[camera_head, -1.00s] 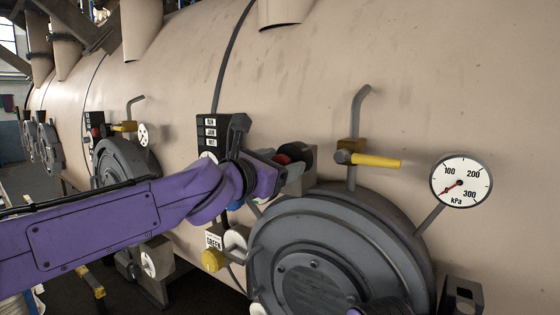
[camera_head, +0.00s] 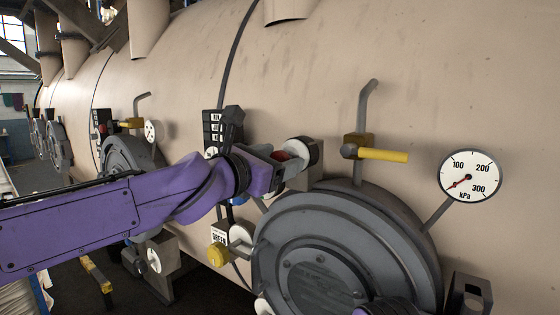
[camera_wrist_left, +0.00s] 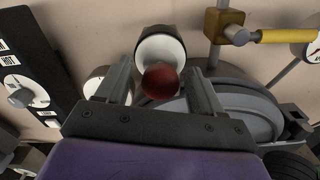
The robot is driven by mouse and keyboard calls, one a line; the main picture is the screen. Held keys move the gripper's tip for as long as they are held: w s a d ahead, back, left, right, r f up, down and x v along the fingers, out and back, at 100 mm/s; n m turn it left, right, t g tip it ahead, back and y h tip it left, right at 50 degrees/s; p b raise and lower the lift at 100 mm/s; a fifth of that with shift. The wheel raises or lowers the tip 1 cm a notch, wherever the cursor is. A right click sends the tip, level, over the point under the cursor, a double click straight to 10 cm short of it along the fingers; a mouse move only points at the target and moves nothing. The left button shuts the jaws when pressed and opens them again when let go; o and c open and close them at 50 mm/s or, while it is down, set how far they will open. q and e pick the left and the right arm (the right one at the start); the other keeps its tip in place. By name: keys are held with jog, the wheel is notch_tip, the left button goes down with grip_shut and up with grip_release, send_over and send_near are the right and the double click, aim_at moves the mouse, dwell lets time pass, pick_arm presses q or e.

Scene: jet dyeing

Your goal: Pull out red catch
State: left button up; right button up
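The red catch is a round dark-red knob (camera_wrist_left: 161,82) in front of a pale-faced cylinder (camera_wrist_left: 160,50). It shows in the wrist view at the middle and in the head view (camera_head: 284,155), partly covered by my left gripper. My left gripper (camera_wrist_left: 160,88) is open, with one finger on each side of the knob and a visible gap to each. Whether the fingertips reach past the knob is hard to tell. My right gripper's fingers do not show; only a dark and purple part of mine is at the bottom edge of the head view.
A large round grey hatch (camera_head: 335,250) lies below right of the catch. A yellow-handled valve (camera_head: 380,155) and a kPa gauge (camera_head: 469,176) are to the right. A black label panel (camera_head: 215,128) stands close on the left, and a yellow knob (camera_head: 218,256) is below.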

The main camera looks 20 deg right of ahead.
pick_arm(q)
jog(key=shift+s+a, duration=0.1)
jog(key=b+v, duration=0.2)
jog(key=v, duration=0.8)
jog(key=shift+s+a, duration=0.2)
